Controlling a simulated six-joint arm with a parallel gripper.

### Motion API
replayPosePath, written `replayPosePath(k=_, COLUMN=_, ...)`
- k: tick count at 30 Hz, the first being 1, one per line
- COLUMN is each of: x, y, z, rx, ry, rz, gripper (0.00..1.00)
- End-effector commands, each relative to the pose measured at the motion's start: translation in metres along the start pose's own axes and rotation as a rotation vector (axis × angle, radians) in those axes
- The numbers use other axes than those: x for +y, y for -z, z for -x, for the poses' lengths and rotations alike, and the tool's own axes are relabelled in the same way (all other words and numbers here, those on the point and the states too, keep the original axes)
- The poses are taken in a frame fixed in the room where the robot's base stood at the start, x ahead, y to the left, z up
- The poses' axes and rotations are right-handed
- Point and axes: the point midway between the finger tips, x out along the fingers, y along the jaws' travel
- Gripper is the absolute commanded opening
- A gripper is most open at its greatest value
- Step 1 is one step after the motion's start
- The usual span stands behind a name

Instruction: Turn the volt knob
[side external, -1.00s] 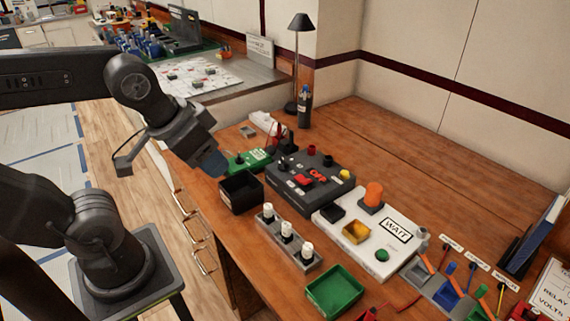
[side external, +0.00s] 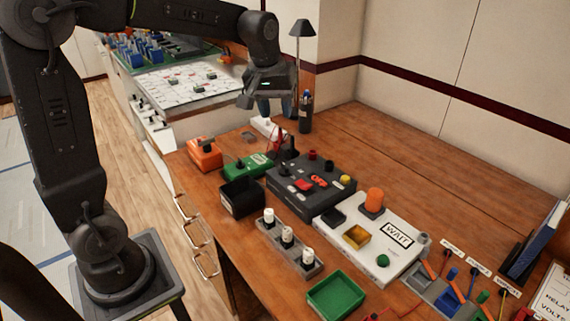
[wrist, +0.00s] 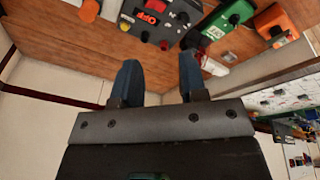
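A green box (side external: 252,163) with a black knob and white lettering sits on the wooden bench; it also shows at the top of the wrist view (wrist: 226,20). An orange box (side external: 205,154) with a dark knob sits to its left. The dark panel (side external: 338,192) beside the green box carries a black knob, red and yellow parts and an OFF label. I cannot read which knob is marked volt. My gripper (side external: 275,108) is above the back of the bench, touching nothing. In the wrist view its blue fingers (wrist: 158,75) are apart and empty.
A black lamp (side external: 299,70) and a dark bottle (side external: 305,112) stand behind my gripper. A black bin (side external: 241,197), a white WAIT panel (side external: 370,250) and a green tray (side external: 336,294) lie toward the front. The bench's back right is clear.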

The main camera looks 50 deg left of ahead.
Motion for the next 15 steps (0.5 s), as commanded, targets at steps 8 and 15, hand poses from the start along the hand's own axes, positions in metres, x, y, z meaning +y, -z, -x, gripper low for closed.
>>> replayPosePath(k=8, x=-0.011, y=0.097, z=-0.093, rx=-0.108, ry=0.100, rz=0.363, gripper=0.39)
replayPosePath(k=15, x=-0.029, y=0.135, z=-0.151, rx=-0.152, ry=0.154, rz=0.558, gripper=0.39)
